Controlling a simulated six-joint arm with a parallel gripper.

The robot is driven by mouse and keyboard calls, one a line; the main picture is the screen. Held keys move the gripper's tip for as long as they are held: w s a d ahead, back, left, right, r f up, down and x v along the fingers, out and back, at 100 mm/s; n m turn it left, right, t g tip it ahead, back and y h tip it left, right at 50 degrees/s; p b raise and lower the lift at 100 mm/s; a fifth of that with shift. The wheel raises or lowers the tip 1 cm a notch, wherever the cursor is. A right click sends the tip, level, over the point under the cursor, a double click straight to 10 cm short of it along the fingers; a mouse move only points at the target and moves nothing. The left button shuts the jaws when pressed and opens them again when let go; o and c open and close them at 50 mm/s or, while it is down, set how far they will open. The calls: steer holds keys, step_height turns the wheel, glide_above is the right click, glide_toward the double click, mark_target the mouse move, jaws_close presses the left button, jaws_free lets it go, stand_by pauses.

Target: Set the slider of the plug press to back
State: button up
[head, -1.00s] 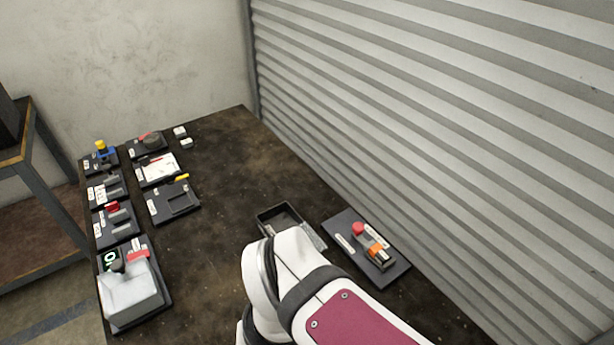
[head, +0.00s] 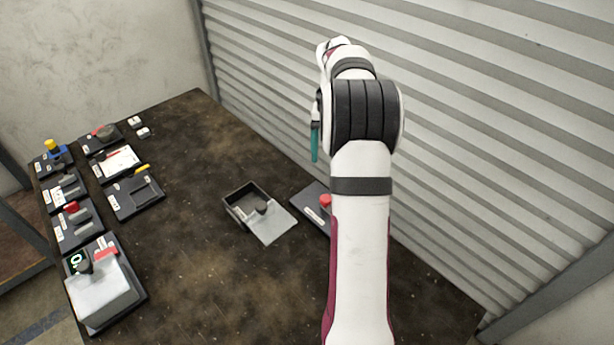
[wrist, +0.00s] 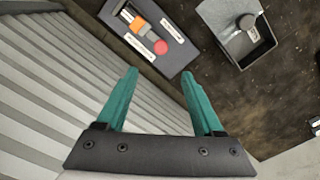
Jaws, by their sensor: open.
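The device that looks like the plug press is a dark plate (head: 308,206) at the right of the table in the head view. There its red knob (head: 325,201) shows, and my arm hides most of the rest. In the wrist view the plate (wrist: 183,60) lies at the top, with the red knob (wrist: 160,47), an orange slider block (wrist: 138,25) on a rail and white label strips. My gripper (wrist: 159,74) is open and empty, its teal fingers apart, above and short of the plate. A teal finger (head: 314,143) shows in the head view.
An open grey tray (head: 236,212) with a dark knob and a pale flap sits left of the press; it also shows in the wrist view (wrist: 264,45). Several devices line the table's left side. The ribbed wall (head: 260,80) stands close on the right.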

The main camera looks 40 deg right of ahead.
step_height(320, 180, down, 14)
steer(key=shift+a+f, duration=0.1)
jaws_close()
stand_by(0.4)
